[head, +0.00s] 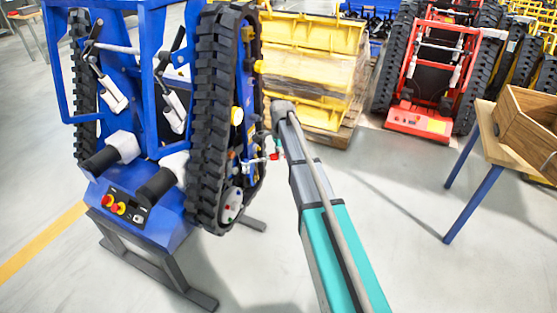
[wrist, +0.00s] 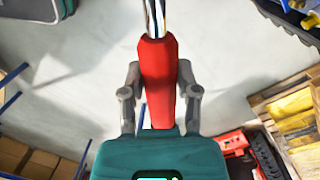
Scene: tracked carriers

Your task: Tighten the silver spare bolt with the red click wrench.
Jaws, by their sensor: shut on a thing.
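My gripper (wrist: 160,94) is shut around the red handle of the click wrench (wrist: 158,58), one finger on each side. The wrench's silver shaft runs out of the top of the wrist view, so its head is hidden there. In the head view, a small red part of the wrench (head: 275,156) shows beside the right track of the blue tracked carrier (head: 175,215). Its silver shaft appears to point left toward that track. I cannot make out the silver spare bolt, nor whether the wrench touches anything.
The blue carrier stands upright on a grey stand (head: 190,290). Yellow parts on a pallet (head: 315,65) and a red carrier (head: 420,120) stand behind. A table (head: 487,125) with a wooden crate (head: 528,125) is at the right. The floor between is clear.

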